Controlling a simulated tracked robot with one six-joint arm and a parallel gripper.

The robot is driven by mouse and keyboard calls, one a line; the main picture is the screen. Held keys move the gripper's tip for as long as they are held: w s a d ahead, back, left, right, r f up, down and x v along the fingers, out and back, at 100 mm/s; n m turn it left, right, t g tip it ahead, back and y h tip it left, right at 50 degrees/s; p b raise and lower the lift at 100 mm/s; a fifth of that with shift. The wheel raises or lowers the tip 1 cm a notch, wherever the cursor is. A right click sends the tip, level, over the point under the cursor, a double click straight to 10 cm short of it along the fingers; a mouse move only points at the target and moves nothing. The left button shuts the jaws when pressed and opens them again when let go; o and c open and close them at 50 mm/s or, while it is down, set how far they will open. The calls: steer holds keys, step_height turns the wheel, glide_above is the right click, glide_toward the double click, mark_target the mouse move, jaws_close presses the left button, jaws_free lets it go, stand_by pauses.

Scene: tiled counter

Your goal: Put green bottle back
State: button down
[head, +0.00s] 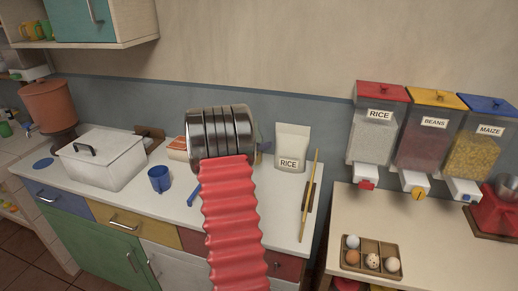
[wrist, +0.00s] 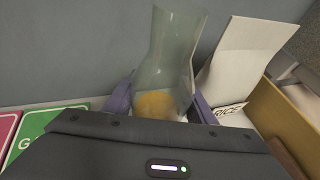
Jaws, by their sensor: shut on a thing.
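In the wrist view, a see-through grey-green bottle (wrist: 167,55) with something orange-yellow low inside stands between the two purple fingers of my gripper (wrist: 161,104). The fingers are shut on it from both sides. The bottle looks roughly upright, in front of the blue-grey wall. Its bottom is hidden behind the dark gripper body, so I cannot tell whether it touches the counter. In the head view, my red arm and metal wrist cover the bottle and most of the gripper.
A white rice bag (head: 292,148) stands close right of the gripper. On the counter are a blue mug (head: 160,179) and white bin (head: 103,160); an egg tray (head: 371,246) sits on the right surface.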

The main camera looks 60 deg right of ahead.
steer(key=shift+f, duration=1.25)
steer(key=c, duration=0.8)
jaws_free()
steer(key=shift+f, duration=0.15)
steer(key=shift+a, duration=0.1)
steer(key=v, duration=1.2)
